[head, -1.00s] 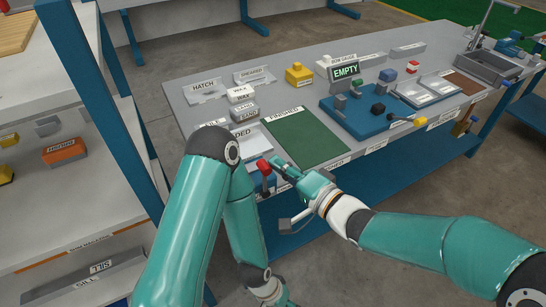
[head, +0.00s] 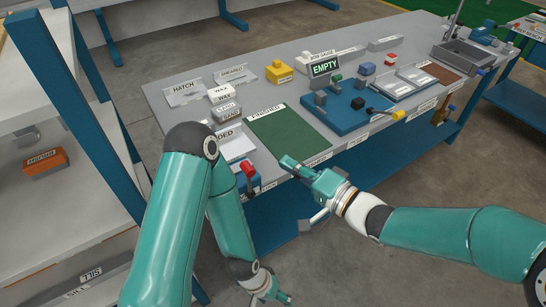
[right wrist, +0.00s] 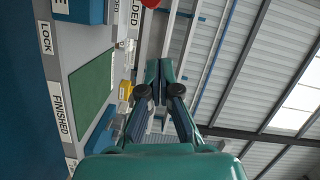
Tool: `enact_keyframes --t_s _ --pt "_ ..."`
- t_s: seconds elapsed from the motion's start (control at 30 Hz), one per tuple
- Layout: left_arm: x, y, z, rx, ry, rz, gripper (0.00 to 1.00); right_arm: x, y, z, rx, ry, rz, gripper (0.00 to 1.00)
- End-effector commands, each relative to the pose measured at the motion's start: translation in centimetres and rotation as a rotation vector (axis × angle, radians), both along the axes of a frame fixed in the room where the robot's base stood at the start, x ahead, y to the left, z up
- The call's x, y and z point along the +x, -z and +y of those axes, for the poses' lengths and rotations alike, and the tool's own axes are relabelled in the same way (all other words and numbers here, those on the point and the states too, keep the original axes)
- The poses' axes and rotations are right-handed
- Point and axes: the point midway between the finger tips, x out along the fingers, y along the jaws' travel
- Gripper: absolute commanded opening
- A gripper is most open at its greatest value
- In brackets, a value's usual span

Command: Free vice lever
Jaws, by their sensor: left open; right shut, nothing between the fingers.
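The vice lever has a red knob (head: 247,169) and stands up from a small blue vice (head: 252,184) at the bench's front edge. In the right wrist view the red knob (right wrist: 151,3) is cut off at the top edge, near a blue block at top left. My right gripper (head: 287,163) is shut and empty, to the right of the knob and apart from it, by the front edge of the green mat. Its closed fingers (right wrist: 159,68) fill the middle of the right wrist view. My left gripper (head: 280,295) hangs open, low in front of the bench, away from the lever.
The green FINISHED mat (head: 287,132) lies bare beside the vice. A blue jig board (head: 350,116) with a yellow-tipped handle and an EMPTY sign (head: 324,67) stands further right. A LOCK label (right wrist: 46,38) is on the bench edge. The floor in front is clear.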

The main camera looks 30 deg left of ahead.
Motion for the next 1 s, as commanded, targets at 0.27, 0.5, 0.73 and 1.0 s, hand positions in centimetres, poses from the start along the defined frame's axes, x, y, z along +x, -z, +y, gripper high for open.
enact_keyframes --t_s 0.27,0.5,0.73,1.0 --pt "0.0 0.4 0.0 0.000 0.001 -0.001 0.71 -1.1 -0.4 -4.8 0.001 0.010 0.000 0.00" --pt "0.0 0.4 0.0 0.000 0.001 -0.001 0.71 -1.5 -0.4 -5.7 0.002 0.007 0.000 0.00" --pt "0.0 0.4 0.0 0.000 0.001 -0.001 0.71 -1.5 -0.4 -5.6 0.002 0.007 0.000 0.00" --pt "0.0 0.3 0.0 0.000 0.001 -0.001 0.71 -1.1 -0.4 -6.0 0.001 0.017 0.004 0.00"
